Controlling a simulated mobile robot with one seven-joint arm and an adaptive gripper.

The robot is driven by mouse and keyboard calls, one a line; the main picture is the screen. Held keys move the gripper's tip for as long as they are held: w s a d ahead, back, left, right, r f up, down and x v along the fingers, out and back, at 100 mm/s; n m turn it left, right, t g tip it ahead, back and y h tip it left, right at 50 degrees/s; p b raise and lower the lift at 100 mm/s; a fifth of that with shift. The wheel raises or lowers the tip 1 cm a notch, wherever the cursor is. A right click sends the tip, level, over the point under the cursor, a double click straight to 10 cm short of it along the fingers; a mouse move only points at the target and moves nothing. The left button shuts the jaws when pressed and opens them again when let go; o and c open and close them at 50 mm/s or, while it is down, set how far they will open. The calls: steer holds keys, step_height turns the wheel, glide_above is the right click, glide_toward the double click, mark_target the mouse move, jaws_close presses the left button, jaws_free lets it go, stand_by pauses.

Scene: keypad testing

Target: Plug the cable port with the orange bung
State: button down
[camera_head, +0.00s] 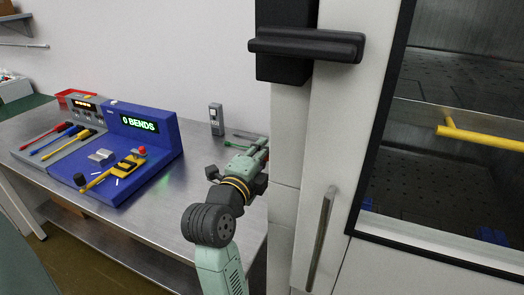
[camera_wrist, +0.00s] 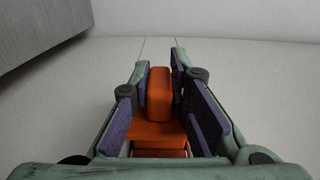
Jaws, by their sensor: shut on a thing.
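My gripper (camera_wrist: 163,72) is shut on the orange bung (camera_wrist: 158,98), which sits between the dark-padded fingers in the wrist view. The bung has a rounded upright part and a blocky orange part nearer the camera. In the head view my gripper (camera_head: 258,152) is over the right end of the metal bench, close against the left side of the tall white cabinet (camera_head: 287,150), which partly hides it. I cannot make out the cable port in either view. A plain pale surface lies beyond the fingers in the wrist view.
The metal bench (camera_head: 160,205) carries a blue console (camera_head: 150,165) reading "0 BENDS", several screwdrivers and a small grey handheld device (camera_head: 216,119). The cabinet has a black handle (camera_head: 305,45) and a glazed door with a yellow bar (camera_head: 480,138).

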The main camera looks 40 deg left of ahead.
steer(key=shift+d, duration=0.2)
steer(key=shift+w+d, duration=0.15)
steer(key=shift+d, duration=0.2)
steer(key=shift+w+d, duration=0.1)
steer(key=shift+d, duration=0.45)
steer(key=c, duration=1.4)
jaws_free()
steer(key=shift+c, duration=0.2)
steer(key=v, duration=0.7)
steer(key=shift+s, duration=0.3)
